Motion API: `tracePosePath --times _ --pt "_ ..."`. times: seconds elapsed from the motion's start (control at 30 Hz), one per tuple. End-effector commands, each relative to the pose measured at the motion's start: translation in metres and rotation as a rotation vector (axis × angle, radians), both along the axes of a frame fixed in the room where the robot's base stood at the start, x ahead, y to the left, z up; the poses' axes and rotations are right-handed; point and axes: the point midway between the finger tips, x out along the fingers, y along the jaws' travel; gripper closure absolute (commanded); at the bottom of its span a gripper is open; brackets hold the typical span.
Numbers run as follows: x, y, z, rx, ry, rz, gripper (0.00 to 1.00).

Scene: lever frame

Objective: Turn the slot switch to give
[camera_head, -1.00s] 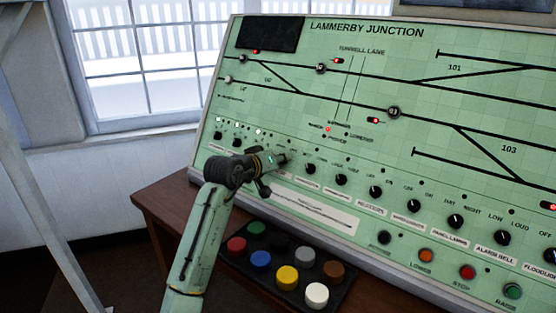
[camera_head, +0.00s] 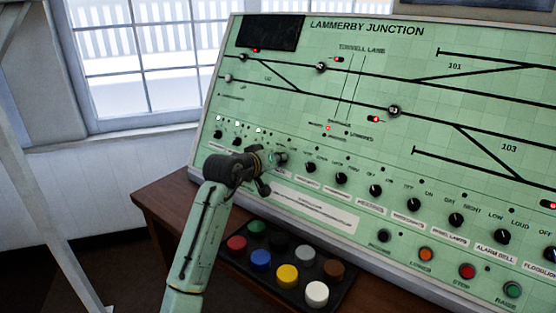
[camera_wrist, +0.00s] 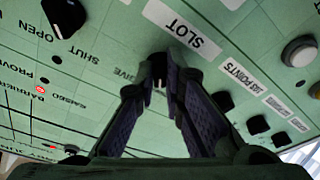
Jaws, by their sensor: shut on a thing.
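The slot switch (camera_wrist: 159,70) is a small dark knob on the green panel, beside the white SLOT label (camera_wrist: 182,28) in the wrist view. My gripper (camera_wrist: 160,86) is shut on this knob, with one dark finger on each side. The fingers cover most of the knob and part of the lettering beside it. A word ending in "IVE" (camera_wrist: 126,75) shows just left of the fingertips. In the head view my gripper (camera_head: 279,159) reaches the left part of the knob row, and the knob is mostly hidden there.
The sloping panel (camera_head: 250,120) carries more dark knobs to the right of my gripper, including one (camera_head: 311,167) close by. A black tray (camera_head: 270,290) of coloured buttons lies on the wooden desk (camera_head: 165,205) below. A larger OPEN/SHUT knob (camera_wrist: 64,16) is nearby in the wrist view.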

Motion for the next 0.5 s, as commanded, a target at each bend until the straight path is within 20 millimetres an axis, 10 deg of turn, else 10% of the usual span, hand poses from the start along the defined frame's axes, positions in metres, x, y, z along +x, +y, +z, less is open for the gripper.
tracePosePath --times 0.5 --pt "0.0010 0.0002 -0.0058 0.209 -0.157 -0.142 1.00"
